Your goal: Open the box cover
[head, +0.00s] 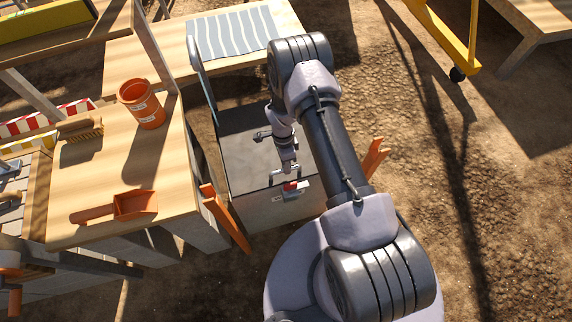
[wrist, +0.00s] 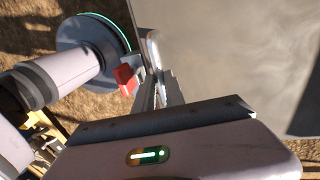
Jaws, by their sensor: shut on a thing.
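The box (head: 258,212) is a grey chiller standing on the ground, with a dark, flat cover (head: 245,160) on top. The cover fills the right of the wrist view (wrist: 230,60). A silver handle (wrist: 153,48) stands at the cover's front edge. A red part (head: 291,186), seemingly a latch, is at the box front; it also shows in the wrist view (wrist: 124,77). My gripper (head: 288,174) is at this front edge, its jaws (wrist: 160,90) shut on the handle. My gripper body partly hides the grip. The cover looks down; I see no clear gap under it.
A wooden table (head: 70,200) at left holds an orange bucket (head: 142,104), a brush (head: 79,127) and an orange scoop (head: 134,205). Behind the box is a bench (head: 155,55) with a striped cloth (head: 232,34). Orange legs (head: 226,218) flank the box. Open ground lies right.

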